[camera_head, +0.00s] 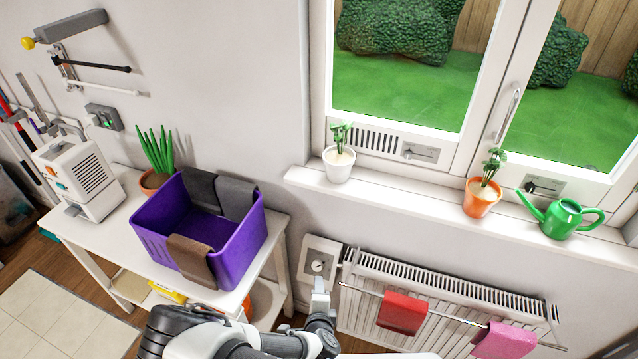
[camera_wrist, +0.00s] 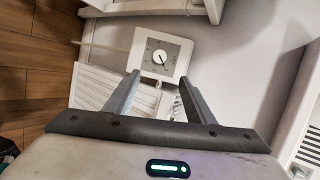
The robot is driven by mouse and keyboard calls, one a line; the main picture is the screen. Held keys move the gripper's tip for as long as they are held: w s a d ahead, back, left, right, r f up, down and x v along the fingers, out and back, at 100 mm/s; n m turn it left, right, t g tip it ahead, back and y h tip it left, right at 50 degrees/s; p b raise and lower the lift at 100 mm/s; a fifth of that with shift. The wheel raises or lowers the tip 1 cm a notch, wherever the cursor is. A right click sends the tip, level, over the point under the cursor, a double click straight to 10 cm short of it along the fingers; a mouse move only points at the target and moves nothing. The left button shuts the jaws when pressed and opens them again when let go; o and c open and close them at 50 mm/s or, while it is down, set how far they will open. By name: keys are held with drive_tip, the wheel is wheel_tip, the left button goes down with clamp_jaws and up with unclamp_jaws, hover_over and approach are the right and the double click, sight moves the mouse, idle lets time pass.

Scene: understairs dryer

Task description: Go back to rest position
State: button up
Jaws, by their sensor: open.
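My gripper (camera_wrist: 156,95) is open and empty in the wrist view, with its two grey fingers apart. A white thermostat box with a round dial (camera_wrist: 160,57) lies just beyond the fingertips in that view. In the head view my gripper (camera_head: 320,290) is at the bottom centre, in front of the left end of the radiator and just below the dial box (camera_head: 318,266). Whether the gripper touches the box cannot be told. My arm reaches up from the bottom edge.
A white radiator (camera_head: 450,284) carries a rail with a red cloth (camera_head: 403,313) and a pink cloth (camera_head: 503,341). At left a white table (camera_head: 92,232) holds a purple basket (camera_head: 238,247) with grey and brown cloths. Potted plants and a green watering can (camera_head: 563,217) stand on the windowsill (camera_head: 420,212).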

drive_tip(key=w+d+r+m+t+h, duration=0.1)
drive_tip(key=w+d+r+m+h, duration=0.2)
drive_tip(key=r+m, duration=0.5)
drive_tip(key=w+d+r+m+h, duration=0.1)
drive_tip(key=w+r+m+h, duration=0.25)
drive_tip(key=r+m, duration=0.45)
drive_tip(key=s+d+r+m+g+h, duration=0.2)
drive_tip(key=d+r+m+g, duration=0.1)
drive_tip(key=d+r+m, duration=0.5)
drive_tip(key=s+d+r+m+g+h, duration=0.15)
drive_tip(key=d+r+m, duration=0.3)
drive_tip(key=r, duration=0.45)
drive_tip(key=s+d+r+m+g+y, duration=0.35)
drive_tip(key=s+r+m+g, duration=0.25)
drive_tip(key=s+r+m, duration=0.55)
drive_tip(key=s+a+r+m+t+y, duration=0.4)
drive_tip(key=s+r+m, duration=0.4)
drive_tip(key=m, duration=0.5)
drive_tip(key=shift+s+a+r+y, duration=0.35)
drive_tip(key=shift+a+r+y, duration=0.2)
drive_tip(key=shift+r+y, duration=0.45)
